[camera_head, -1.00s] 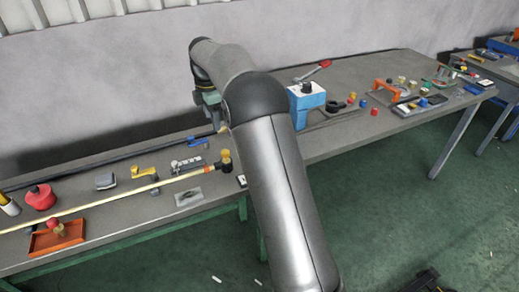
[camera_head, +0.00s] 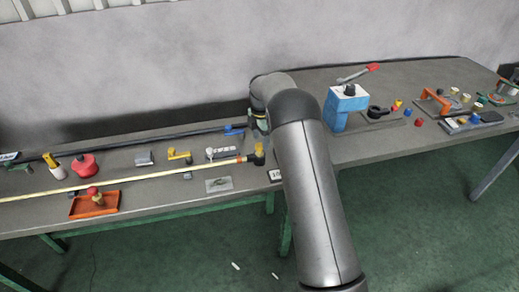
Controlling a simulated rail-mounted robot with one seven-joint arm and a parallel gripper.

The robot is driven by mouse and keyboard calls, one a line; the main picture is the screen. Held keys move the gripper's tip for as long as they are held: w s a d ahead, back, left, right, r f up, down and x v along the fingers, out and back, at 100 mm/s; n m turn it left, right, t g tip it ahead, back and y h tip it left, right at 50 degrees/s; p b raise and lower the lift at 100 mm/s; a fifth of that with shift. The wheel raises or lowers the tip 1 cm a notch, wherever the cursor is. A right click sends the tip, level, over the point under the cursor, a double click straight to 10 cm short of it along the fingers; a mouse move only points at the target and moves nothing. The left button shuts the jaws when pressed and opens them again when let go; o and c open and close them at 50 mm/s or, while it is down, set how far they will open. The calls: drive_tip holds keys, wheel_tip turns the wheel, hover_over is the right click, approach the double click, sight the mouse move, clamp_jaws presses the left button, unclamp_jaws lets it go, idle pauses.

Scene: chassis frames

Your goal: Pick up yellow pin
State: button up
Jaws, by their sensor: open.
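My arm reaches over the bench, and my gripper (camera_head: 262,124) is at its far end, partly hidden by the wrist. It is open, and I see nothing held in it. I cannot tell for sure which item is the yellow pin. A small yellow piece (camera_head: 398,104) stands right of the blue block, beside small red and blue pieces. A yellow-handled item (camera_head: 54,165) stands at the left, and a yellow L-shaped piece (camera_head: 179,154) lies left of my gripper. My gripper is apart from these three, between the left items and the blue block.
A blue block with a red-handled lever (camera_head: 345,106) stands right of my arm. An orange tray (camera_head: 80,208), a red pot (camera_head: 85,167) and a long yellow strip (camera_head: 140,178) are at the left. An orange-handled item (camera_head: 432,101) is at the right. Bare bench (camera_head: 300,85) lies behind my arm.

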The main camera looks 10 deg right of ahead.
sight(259, 144)
drive_tip(key=shift+w+a+f+p, duration=0.15)
drive_tip(key=shift+f+p, duration=0.35)
drive_tip(key=shift+f, duration=0.8)
drive_tip(key=shift+s+a+f+p, duration=0.1)
drive_tip(key=shift+f+p, duration=0.4)
drive_tip(key=shift+f, duration=0.8)
drive_tip(key=c, duration=1.1)
